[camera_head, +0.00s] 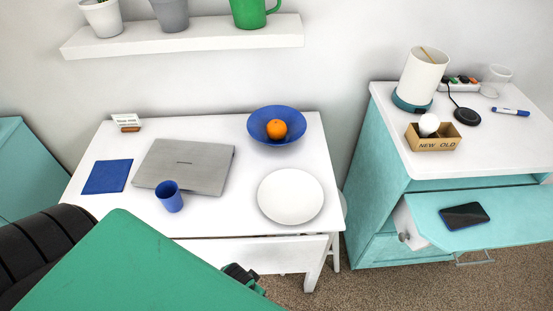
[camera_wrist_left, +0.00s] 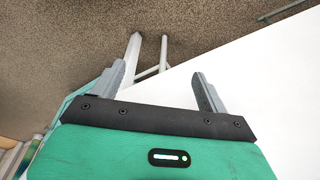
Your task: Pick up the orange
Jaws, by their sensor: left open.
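The orange (camera_head: 277,129) sits in a blue bowl (camera_head: 259,133) at the back right of the white table (camera_head: 230,214) in the head view. My left gripper (camera_wrist_left: 158,78) is open, with nothing between its fingers in the left wrist view. That view shows the table's white edge and the carpet beyond the fingers, and no orange. In the head view my green left arm covers the table's front left, well apart from the bowl. My right gripper is in neither view.
A white plate (camera_head: 290,196) lies in front of the bowl. A laptop (camera_head: 186,166), blue cup (camera_head: 169,196) and blue square (camera_head: 107,176) are to its left. A shelf (camera_head: 184,37) with pots hangs above. A teal cabinet (camera_head: 383,205) with an extended surface holding a phone (camera_head: 464,216) stands right.

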